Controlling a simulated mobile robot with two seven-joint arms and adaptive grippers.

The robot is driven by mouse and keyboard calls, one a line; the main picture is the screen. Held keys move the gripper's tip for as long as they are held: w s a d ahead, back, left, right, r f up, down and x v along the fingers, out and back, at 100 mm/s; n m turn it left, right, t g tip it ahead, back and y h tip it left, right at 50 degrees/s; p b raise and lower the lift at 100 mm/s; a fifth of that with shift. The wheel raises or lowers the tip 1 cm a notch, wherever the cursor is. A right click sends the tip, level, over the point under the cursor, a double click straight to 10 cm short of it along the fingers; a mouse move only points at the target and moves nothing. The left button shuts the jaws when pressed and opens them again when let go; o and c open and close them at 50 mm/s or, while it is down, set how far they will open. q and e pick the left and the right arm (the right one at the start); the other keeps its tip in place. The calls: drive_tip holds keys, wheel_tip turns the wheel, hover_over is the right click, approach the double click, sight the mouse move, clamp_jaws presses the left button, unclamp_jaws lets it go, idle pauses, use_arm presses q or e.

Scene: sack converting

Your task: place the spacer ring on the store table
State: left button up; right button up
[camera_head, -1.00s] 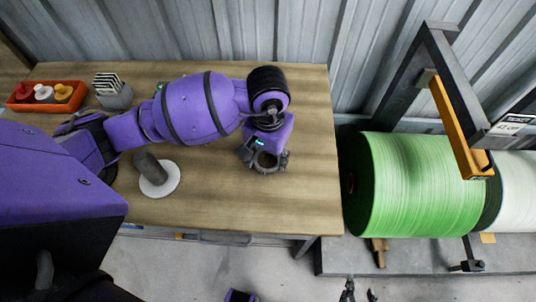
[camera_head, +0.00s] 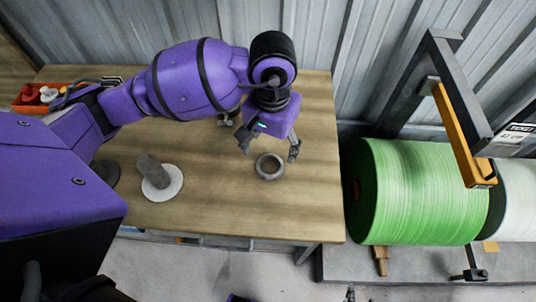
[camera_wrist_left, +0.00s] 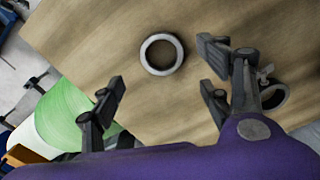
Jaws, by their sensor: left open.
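The grey spacer ring (camera_head: 270,178) lies flat on the wooden table (camera_head: 315,205), toward its right end. It also shows whole in the left wrist view (camera_wrist_left: 162,73), with bare wood around it. My left gripper (camera_head: 269,152) is open just behind and above the ring. Its fingers are spread apart and hold nothing; in the left wrist view the fingers (camera_wrist_left: 162,86) stand clear of the ring. A small dark part at the bottom edge of the head view may be my right gripper (camera_head: 350,294), too cut off to judge.
A grey peg on a white disc (camera_head: 174,188) stands at the table's front left. An orange bin (camera_head: 33,107) with small parts is at the back left. A small dark fixture (camera_head: 226,119) sits behind my left gripper. A green roll (camera_head: 420,190) stands right of the table.

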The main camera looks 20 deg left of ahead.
use_arm(q)
drive_tip(key=shift+r, duration=2.25)
use_arm(e)
drive_tip(key=shift+w+a+r, duration=0.1)
drive_tip(key=shift+w+r, duration=0.2)
drive_tip(key=shift+w, duration=0.4)
drive_tip(key=shift+s+f, duration=0.1)
